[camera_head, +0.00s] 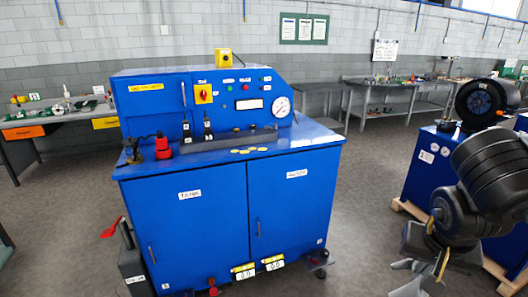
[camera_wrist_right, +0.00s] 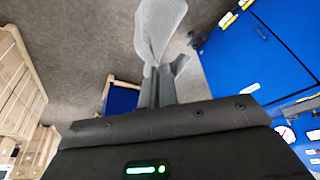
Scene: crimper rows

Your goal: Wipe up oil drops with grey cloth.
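The grey cloth (camera_wrist_right: 160,28) hangs from the fingertips of my right gripper (camera_wrist_right: 162,72) in the right wrist view. The fingers are close together, with the cloth pinched at their tips. In the head view my right gripper (camera_head: 425,278) is low at the right edge, right of the blue machine and apart from it. A pale piece of the cloth (camera_head: 408,289) shows at the bottom edge there. Several small yellow spots (camera_head: 243,151), which look like the oil drops, lie on the machine's front ledge. My left gripper is not in view.
The blue crimper machine (camera_head: 220,215) stands at the centre, with red-based tools (camera_head: 163,148) on its ledge's left. Another blue machine (camera_head: 428,165) stands on a pallet at right. Workbenches line the back. Open floor (camera_head: 365,190) lies between the machines.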

